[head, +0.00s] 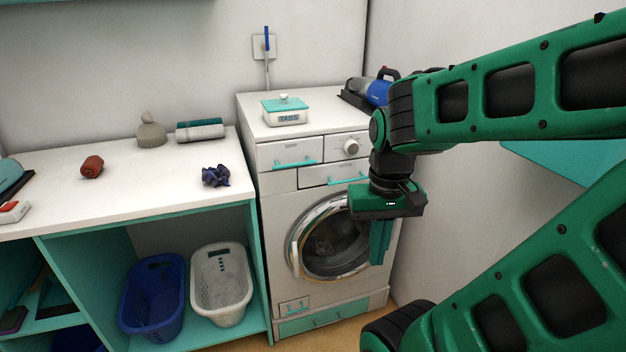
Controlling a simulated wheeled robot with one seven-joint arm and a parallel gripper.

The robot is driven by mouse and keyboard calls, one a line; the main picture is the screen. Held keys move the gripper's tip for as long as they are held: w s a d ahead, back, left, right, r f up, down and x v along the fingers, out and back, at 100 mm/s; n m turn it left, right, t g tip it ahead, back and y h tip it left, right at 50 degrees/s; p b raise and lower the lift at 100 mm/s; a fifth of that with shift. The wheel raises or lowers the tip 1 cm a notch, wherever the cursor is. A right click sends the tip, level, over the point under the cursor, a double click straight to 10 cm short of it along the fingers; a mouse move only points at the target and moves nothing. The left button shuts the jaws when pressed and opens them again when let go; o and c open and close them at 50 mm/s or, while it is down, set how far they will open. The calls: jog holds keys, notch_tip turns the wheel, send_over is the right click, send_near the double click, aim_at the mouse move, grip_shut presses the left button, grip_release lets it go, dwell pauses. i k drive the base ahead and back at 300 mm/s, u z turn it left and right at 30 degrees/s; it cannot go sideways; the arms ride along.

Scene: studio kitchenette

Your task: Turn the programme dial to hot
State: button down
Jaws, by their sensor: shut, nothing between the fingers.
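The programme dial (351,147) is a pale round knob on the upper right of the white washing machine's front panel (322,150). Its pointer and markings are too small to read, so I cannot tell its setting. My gripper (380,262) hangs fingers-down in front of the right side of the machine's round door (335,245), below the dial and to its right. The fingers are shut and empty. They are apart from the dial, and the dial is in plain view.
A tabs box (286,117) and a blue-and-black appliance (375,91) stand on the machine. The counter (120,190) at left holds a dark blue crumpled item (215,176) and a red item (92,167). Blue (153,300) and white (221,285) baskets sit below. A wall rises at right.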

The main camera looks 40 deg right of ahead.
aim_at(351, 147)
jog(key=z, duration=1.2)
jog(key=k, duration=1.55)
jog(key=u, duration=0.6)
jog(key=i, duration=1)
jog(key=z, duration=0.05)
